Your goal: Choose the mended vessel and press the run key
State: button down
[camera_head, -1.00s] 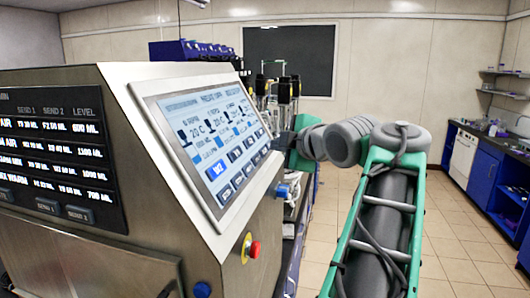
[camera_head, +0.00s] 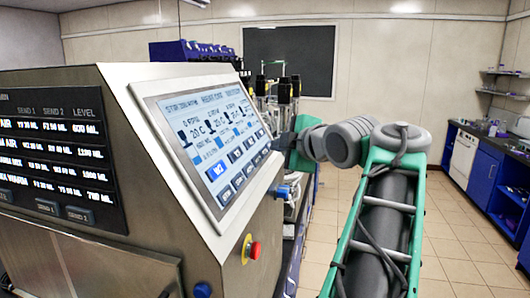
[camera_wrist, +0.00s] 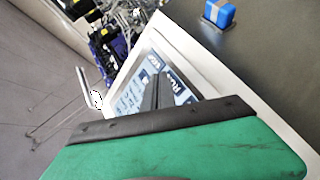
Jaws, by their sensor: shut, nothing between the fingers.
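A touchscreen (camera_head: 208,135) is set in the slanted face of a steel console. It shows columns of readings and rows of blue keys; one key (camera_head: 216,171) at its lower left is brighter blue. The key labels are too small to read surely, so I cannot tell which is the run key. My gripper (camera_head: 278,143) is shut and empty at the screen's right edge. In the wrist view its dark fingers (camera_wrist: 158,92) lie over the screen (camera_wrist: 133,94) and hide part of it; contact cannot be told. Vessels with dark tops (camera_head: 287,90) stand behind the console, partly hidden.
A red stop button (camera_head: 254,250) on a yellow base and a blue knob (camera_head: 202,290) are on the console. A blue block-like part (camera_head: 280,191) juts below my gripper. A second black display (camera_head: 55,160) lists levels at left. The floor at right is clear.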

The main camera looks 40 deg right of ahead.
jog(key=shift+f, duration=0.1)
dwell(0.4)
jog(key=shift+w+a+f+b, duration=0.15)
jog(key=shift+w+a+b, duration=0.1)
jog(key=shift+b, duration=0.35)
jog(key=shift+w+a+f+b, duration=0.2)
jog(key=shift+w+b, duration=0.05)
jog(key=shift+b, duration=0.2)
dwell(0.6)
jog(key=shift+s+d+r+p, duration=0.4)
jog(key=shift+s+d+r, duration=0.05)
jog(key=shift+s, duration=0.1)
jog(key=s+d+r+p, duration=0.2)
jog(key=s+p, duration=0.1)
jog(key=shift+s+d+r, duration=0.2)
jog(key=shift+d+r, duration=0.05)
jog(key=shift+d, duration=0.05)
